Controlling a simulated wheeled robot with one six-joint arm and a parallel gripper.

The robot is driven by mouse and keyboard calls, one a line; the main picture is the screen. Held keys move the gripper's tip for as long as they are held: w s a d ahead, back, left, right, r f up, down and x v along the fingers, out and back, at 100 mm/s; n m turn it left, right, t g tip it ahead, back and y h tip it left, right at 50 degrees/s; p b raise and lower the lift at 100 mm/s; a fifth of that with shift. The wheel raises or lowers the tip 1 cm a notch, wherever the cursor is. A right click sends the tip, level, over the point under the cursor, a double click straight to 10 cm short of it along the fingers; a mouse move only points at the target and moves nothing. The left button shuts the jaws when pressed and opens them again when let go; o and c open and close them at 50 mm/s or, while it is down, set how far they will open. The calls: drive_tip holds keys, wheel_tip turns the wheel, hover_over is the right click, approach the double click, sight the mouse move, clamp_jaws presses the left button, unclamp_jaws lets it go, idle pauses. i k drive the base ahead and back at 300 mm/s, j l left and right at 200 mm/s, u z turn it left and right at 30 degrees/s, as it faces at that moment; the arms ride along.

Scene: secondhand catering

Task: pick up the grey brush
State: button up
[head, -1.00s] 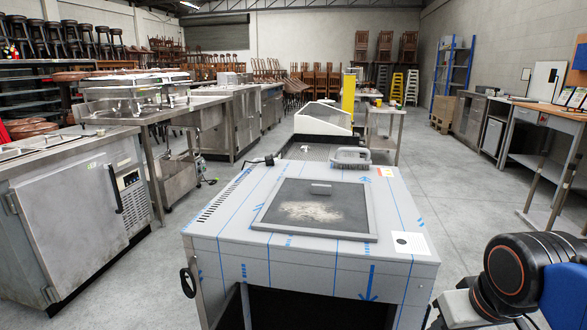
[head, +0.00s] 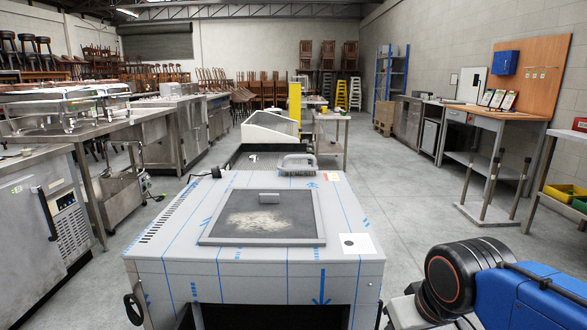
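The grey brush (head: 297,164) lies on the far part of the top of a steel cabinet (head: 165,262) with blue tape lines. Its arched handle is on top and its bristles face down. It is behind the dark framed panel (head: 262,218) and a little right of it. My arm shows at the lower right, well short of the brush. My gripper is outside the picture.
A white-sided machine (head: 268,130) stands behind the cabinet. Steel counters (head: 125,140) line the left. A wooden-topped bench (head: 495,119) with upright legs stands at the right. Grey floor (head: 400,190) is clear between the cabinet and that bench.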

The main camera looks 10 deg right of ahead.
sight(291, 168)
drive_tip(key=k+u, duration=0.1)
drive_tip(key=k, duration=0.5)
drive_tip(key=k+j, duration=0.1)
drive_tip(key=k, duration=0.5)
drive_tip(key=u, duration=1.8)
drive_tip(key=l+u, duration=0.15)
drive_tip(key=l, duration=0.25)
drive_tip(key=k+l+u, duration=0.1)
drive_tip(key=l, duration=0.25)
drive_tip(key=k+l+u, duration=0.15)
drive_tip(key=l, duration=0.25)
drive_tip(key=l+u, duration=0.15)
drive_tip(key=l, duration=0.2)
drive_tip(key=k+l+u, duration=0.1)
drive_tip(key=l, duration=0.25)
drive_tip(key=k+l, duration=0.1)
drive_tip(key=l, duration=0.3)
drive_tip(key=k+l, duration=0.15)
drive_tip(key=l, duration=0.2)
drive_tip(key=k+l, duration=0.1)
drive_tip(key=l, duration=0.3)
drive_tip(key=k+l, duration=0.15)
drive_tip(key=l, duration=0.2)
drive_tip(key=k+l, duration=0.1)
drive_tip(key=l, duration=0.3)
drive_tip(key=k+l, duration=0.15)
drive_tip(key=l, duration=0.2)
drive_tip(key=k+l, duration=0.1)
drive_tip(key=l, duration=0.3)
